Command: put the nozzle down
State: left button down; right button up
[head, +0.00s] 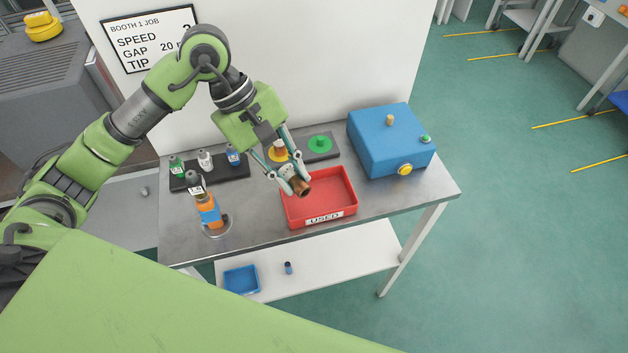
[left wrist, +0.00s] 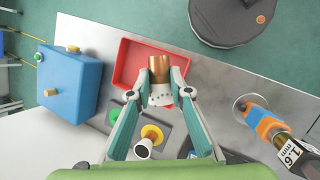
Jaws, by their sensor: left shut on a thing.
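My left gripper (head: 295,181) is shut on a copper-coloured nozzle (head: 303,188) with a pale dotted collar. The left wrist view shows the nozzle (left wrist: 160,68) between the two fingertips (left wrist: 162,95), its copper end pointing away from the gripper. In the head view the nozzle overlaps the back left part of the red tray (head: 335,196) labelled USED. The wrist view shows the tray (left wrist: 128,62) beyond it, with a bare floor where visible. The nozzle's exact height above the tray is hard to tell. My right gripper is not in view.
A blue box (head: 385,145) stands right of the tray. Behind the tray are a green disc (head: 320,142) and a yellow disc holding a small part. A dark rack (head: 215,182) with small labelled pieces and an orange torch-like piece (head: 208,214) stand left.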

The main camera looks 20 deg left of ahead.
pick_arm(q)
jog(key=p, duration=0.1)
send_near(321, 202)
jog(key=shift+s+d+f, duration=0.2)
jog(key=shift+d+f, duration=0.05)
jog(key=shift+d, duration=0.3)
jog(key=shift+s+d+f, duration=0.2)
jog(key=shift+d, duration=0.35)
jog(key=shift+w+d+f, duration=0.1)
jog(key=shift+f, duration=0.1)
jog(key=f+p, duration=0.1)
jog(key=f, duration=0.1)
jog(key=f+p, duration=0.1)
jog(key=shift+w+d+p, duration=0.25)
jog(key=shift+p, duration=0.1)
jog(key=shift+a+f, duration=0.1)
jog(key=shift+f, duration=0.35)
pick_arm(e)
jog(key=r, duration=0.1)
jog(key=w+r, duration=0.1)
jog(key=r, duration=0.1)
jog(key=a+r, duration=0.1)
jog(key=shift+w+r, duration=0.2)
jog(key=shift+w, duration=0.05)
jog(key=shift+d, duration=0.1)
